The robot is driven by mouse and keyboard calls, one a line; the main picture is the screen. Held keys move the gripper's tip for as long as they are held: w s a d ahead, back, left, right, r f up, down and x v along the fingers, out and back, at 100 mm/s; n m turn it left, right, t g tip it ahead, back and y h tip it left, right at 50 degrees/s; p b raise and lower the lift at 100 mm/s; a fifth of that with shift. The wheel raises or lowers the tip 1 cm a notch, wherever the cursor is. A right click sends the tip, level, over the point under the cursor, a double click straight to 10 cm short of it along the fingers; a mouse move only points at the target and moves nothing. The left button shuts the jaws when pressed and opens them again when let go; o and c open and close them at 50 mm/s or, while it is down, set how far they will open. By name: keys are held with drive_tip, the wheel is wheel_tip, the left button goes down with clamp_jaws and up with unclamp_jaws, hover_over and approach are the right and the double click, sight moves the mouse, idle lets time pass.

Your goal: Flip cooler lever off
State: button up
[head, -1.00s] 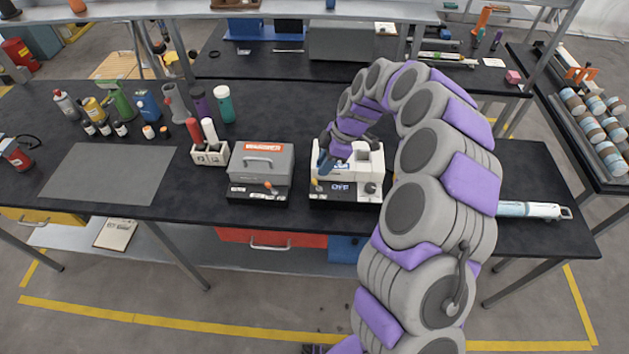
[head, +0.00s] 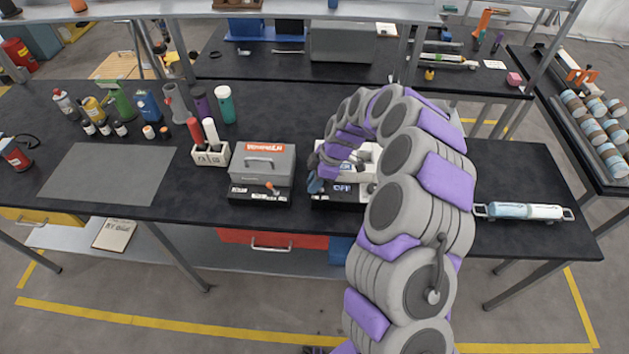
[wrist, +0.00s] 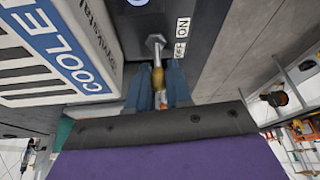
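The cooler (head: 369,158) is a white unit on a black base on the bench, partly hidden behind my arm. Its front display (head: 343,189) appears to read OFF. In the wrist view its white body (wrist: 60,60) with a blue COOLER label is at left. The lever (wrist: 157,75), a metal stem with a brass-coloured grip, stands beside an ON/OFF label (wrist: 182,38). My gripper (wrist: 158,80) has its blue fingers on both sides of the lever grip; whether they press on it is unclear. In the head view my gripper (head: 315,185) is at the cooler's front left corner.
A grey warmer box (head: 262,165) with its own orange-tipped lever (head: 271,188) stands just left of the cooler. A tube holder (head: 210,154) and several bottles are further left. A grey mat (head: 105,174) lies at left.

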drive_tip(key=shift+w+d, duration=0.1)
drive_tip(key=shift+d, duration=0.1)
clamp_jaws()
drive_tip(key=shift+a, duration=0.1)
drive_tip(key=shift+h+p, duration=0.3)
drive_tip(key=shift+h, duration=0.4)
drive_tip(key=shift+o, duration=1.3)
unclamp_jaws()
drive_tip(key=shift+a+f, duration=0.1)
